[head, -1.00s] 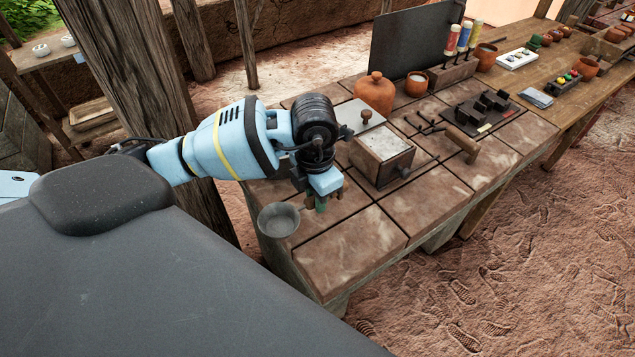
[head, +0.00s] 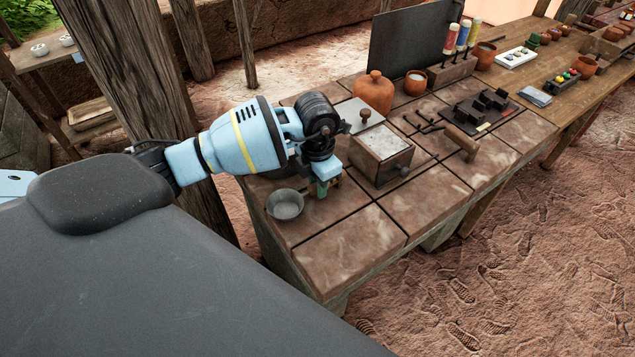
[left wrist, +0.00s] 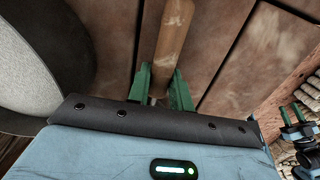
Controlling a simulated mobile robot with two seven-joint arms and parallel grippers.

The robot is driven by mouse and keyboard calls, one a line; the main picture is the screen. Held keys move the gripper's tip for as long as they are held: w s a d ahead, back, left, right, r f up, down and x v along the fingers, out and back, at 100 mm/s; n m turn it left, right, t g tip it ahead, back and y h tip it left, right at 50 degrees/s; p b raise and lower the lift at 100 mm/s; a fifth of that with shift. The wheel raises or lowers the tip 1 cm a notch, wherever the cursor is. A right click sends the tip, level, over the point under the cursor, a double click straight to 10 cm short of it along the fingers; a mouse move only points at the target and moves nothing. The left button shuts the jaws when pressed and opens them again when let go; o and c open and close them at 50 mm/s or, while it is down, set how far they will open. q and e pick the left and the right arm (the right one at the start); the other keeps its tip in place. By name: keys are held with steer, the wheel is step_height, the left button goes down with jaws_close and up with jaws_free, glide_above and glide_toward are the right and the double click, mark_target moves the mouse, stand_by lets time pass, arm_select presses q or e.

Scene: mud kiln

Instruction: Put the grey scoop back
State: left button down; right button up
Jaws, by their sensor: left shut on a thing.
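The grey scoop (head: 285,204) shows in the head view as a round metal bowl over the near-left corner of the tiled bench. My left gripper (head: 321,188) is just right of the bowl, pointing down, and shut on the scoop's handle. In the left wrist view the brown wooden handle (left wrist: 172,45) runs between the green fingers of my left gripper (left wrist: 163,88). Whether the bowl touches the tiles I cannot tell.
The tiled bench (head: 350,238) is bare in front of the gripper. A wooden box with a metal top (head: 382,155) stands close on the right. An orange lidded pot (head: 373,92) and a dark upright panel (head: 412,45) stand behind. A wooden post (head: 130,70) rises at left.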

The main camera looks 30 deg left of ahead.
arm_select(q)
steer(key=shift+f, duration=0.15)
steer(key=c, duration=1.3)
jaws_free()
steer(key=shift+o, duration=0.2)
step_height(320, 180, up, 12)
